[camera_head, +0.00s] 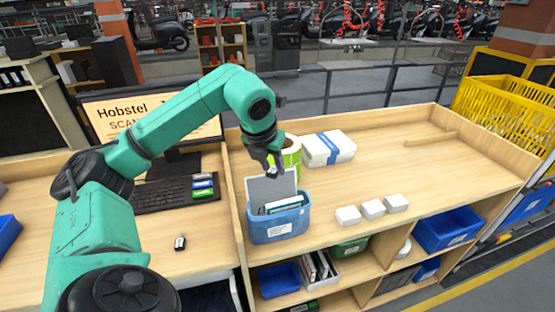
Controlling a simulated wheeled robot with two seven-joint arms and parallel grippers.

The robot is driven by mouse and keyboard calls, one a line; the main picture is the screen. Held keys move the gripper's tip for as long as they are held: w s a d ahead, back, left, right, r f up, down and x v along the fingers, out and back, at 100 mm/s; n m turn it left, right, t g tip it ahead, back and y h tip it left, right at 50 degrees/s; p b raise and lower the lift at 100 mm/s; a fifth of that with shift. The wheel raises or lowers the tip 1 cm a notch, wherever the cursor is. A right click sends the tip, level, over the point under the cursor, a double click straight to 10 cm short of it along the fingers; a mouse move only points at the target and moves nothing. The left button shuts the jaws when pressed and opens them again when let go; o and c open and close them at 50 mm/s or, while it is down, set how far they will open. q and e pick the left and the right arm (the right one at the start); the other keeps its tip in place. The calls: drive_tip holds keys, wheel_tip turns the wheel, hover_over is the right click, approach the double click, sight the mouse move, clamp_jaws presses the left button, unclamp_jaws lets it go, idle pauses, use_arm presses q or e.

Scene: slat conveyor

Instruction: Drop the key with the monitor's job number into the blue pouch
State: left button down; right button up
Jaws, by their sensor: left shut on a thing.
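My left gripper (273,170) is above the blue pouch (278,230), shut on a small key that its fingers mostly hide. The pouch stands upright and open-topped on the bench, with a grey flap or board rising at its back, dark and white items inside and a white label in front. Several keys in blue, white and green (202,193) lie beside the keyboard. My right gripper is out of view.
A green-and-white round container (291,150) stands right behind the pouch. A white box with a blue band (328,148) and three small white boxes (372,209) are to the right. A low divider (238,215) separates desk from bench. Most of the right bench is clear.

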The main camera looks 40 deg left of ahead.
sight(270, 178)
use_arm(q)
drive_tip(key=f+b, duration=0.2)
drive_tip(key=f, duration=0.1)
drive_tip(key=f+b, duration=0.2)
drive_tip(key=shift+s+f, duration=0.15)
drive_tip(key=shift+s, duration=0.1)
drive_tip(key=shift+c, duration=2.3)
unclamp_jaws()
drive_tip(key=shift+s, duration=0.15)
